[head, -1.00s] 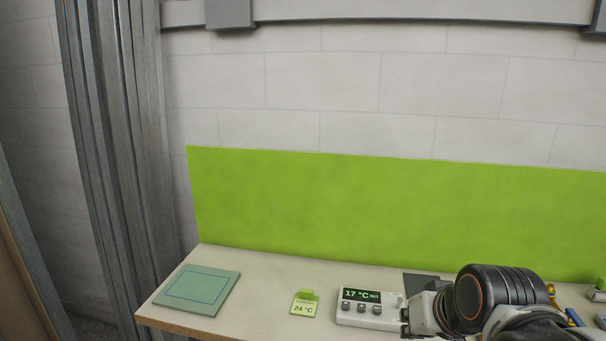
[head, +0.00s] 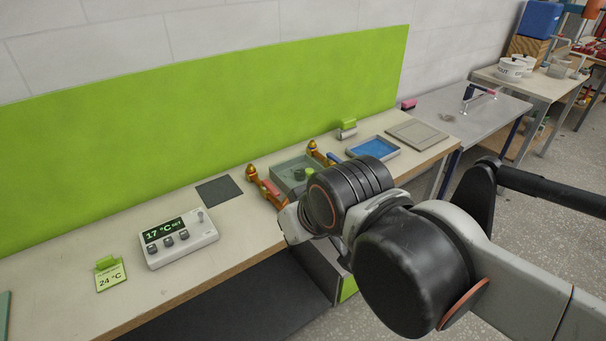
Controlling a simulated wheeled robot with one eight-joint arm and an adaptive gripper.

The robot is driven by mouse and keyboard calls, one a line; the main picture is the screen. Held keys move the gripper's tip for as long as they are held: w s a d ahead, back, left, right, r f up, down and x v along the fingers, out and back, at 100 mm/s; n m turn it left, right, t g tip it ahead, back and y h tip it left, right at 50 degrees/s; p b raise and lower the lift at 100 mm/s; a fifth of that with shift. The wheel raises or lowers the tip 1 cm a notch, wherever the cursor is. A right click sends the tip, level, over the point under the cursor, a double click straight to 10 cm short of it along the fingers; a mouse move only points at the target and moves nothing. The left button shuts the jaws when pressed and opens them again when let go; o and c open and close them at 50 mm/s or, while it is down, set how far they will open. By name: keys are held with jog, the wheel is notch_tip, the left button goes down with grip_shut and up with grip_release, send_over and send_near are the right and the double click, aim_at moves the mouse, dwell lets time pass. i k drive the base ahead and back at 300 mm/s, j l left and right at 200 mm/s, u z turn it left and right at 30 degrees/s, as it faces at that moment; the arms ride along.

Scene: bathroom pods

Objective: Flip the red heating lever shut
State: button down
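A brass valve fitting (head: 252,172) stands at the back of the bench, left of a grey-green tray. A small red lever (head: 270,188) shows beside it, partly hidden by my arm. It is too small to tell whether the lever is open or shut. A second brass fitting (head: 312,147) stands right of it, with a blue lever (head: 333,158) beside it. My arm reaches in from the right, in front of the tray. My gripper is hidden behind or below the arm links.
The bench (head: 180,276) carries a thermostat box (head: 179,238) reading 17 °C, a green 24 °C note (head: 111,276), a dark mat (head: 219,190), a grey-green tray (head: 291,164) and a blue-filled tray (head: 374,147). A green panel (head: 200,120) stands behind.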

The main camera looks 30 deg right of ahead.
aim_at(266, 184)
jog(key=z, duration=0.25)
jog(key=i+j, duration=0.15)
jog(key=j, duration=0.2)
jog(key=i+j+z, duration=0.1)
jog(key=j, duration=0.25)
jog(key=i+j+z, duration=0.1)
jog(key=j, duration=0.25)
jog(key=i+j, duration=0.25)
jog(key=j+z, duration=0.05)
jog(key=j, duration=0.05)
